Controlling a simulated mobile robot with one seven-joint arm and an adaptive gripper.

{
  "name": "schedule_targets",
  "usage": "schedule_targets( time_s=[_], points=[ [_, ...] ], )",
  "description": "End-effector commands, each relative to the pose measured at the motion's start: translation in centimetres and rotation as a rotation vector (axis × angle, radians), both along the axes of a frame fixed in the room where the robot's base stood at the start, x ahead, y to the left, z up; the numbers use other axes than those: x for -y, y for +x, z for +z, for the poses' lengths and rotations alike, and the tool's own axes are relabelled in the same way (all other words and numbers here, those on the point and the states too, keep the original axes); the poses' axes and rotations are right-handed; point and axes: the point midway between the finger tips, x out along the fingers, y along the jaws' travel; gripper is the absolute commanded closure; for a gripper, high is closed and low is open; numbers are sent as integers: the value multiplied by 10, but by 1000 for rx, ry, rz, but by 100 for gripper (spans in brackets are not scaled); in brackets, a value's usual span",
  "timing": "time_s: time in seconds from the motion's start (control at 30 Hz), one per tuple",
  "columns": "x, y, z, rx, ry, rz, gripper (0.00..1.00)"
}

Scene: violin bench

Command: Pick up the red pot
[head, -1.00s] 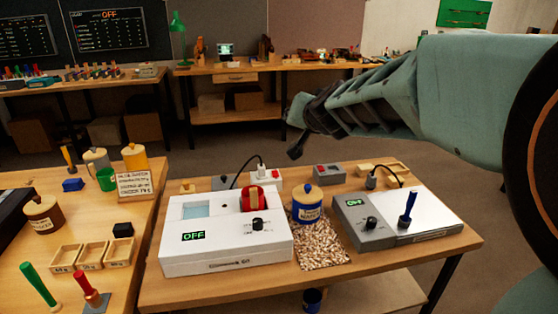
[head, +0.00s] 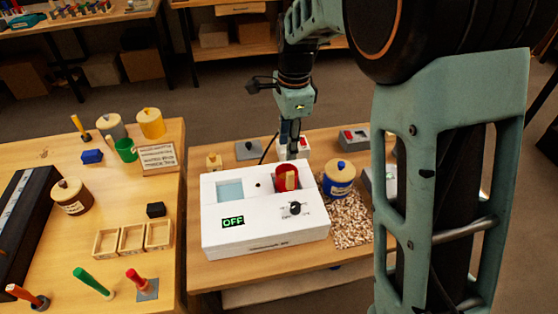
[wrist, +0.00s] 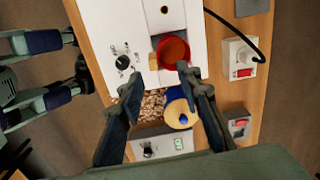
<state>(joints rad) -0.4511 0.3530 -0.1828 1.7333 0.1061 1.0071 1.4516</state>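The red pot (head: 287,178) sits in the right-hand well of a white box (head: 225,219) with a display reading OFF. Its tan part faces the front. In the wrist view the red pot (wrist: 173,51) is seen from above with its round reddish top, just beyond the fingertips. My gripper (head: 291,142) hangs pointing down above and behind the pot in the head view. In the wrist view my gripper (wrist: 161,77) has its two fingers spread wide, with nothing held between them. The pot's lower part is hidden in the box.
A blue jar with a tan lid (head: 338,178) stands close right of the box on a speckled mat (head: 350,222). A white socket block with a red switch (wrist: 241,60) and black cable lies behind. My arm hides the bench's right side. A second table (head: 90,240) stands left.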

Motion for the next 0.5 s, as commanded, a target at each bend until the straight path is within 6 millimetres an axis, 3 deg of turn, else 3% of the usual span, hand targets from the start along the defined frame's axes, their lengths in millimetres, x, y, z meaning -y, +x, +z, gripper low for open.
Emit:
schedule_targets(
  time_s=[0.17,0.5],
  points=[
    [10,-9,-2,-49,-40,-78,68],
    [11,-9,-50,-51,-41,-82,68]
  ],
)
